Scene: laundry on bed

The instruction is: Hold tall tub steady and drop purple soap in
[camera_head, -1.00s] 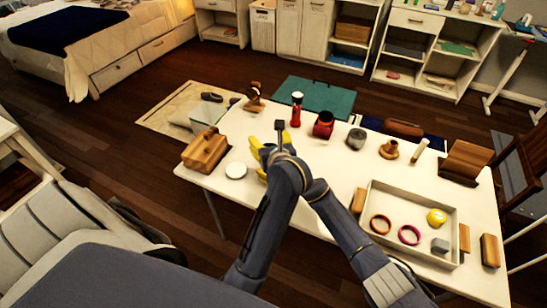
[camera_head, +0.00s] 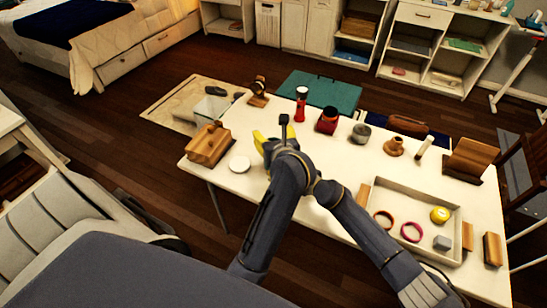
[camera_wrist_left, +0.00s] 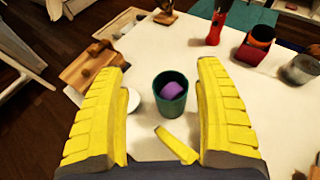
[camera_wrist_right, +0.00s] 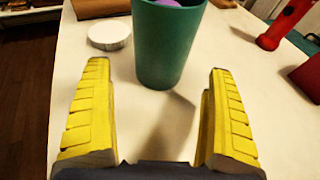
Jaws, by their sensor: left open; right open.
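The tall tub is a teal, round, upright cup (camera_wrist_left: 158,101) standing on the white table. The purple soap (camera_wrist_left: 173,90) lies inside it, below the rim; its top also shows in the right wrist view (camera_wrist_right: 168,3). My left gripper (camera_wrist_left: 162,66) is open and empty above the near side of the tub, its fingers spread to either side. My right gripper (camera_wrist_right: 158,72) is open and lower, facing the tub (camera_wrist_right: 164,48), with its fingers apart from the wall. One yellow finger of it shows near the tub in the left wrist view. In the head view my arms hide the tub.
A white round lid or dish (camera_head: 239,164) and a wooden box (camera_head: 208,145) lie left of the tub. A shallow tray (camera_head: 453,253) with rings is at the right.

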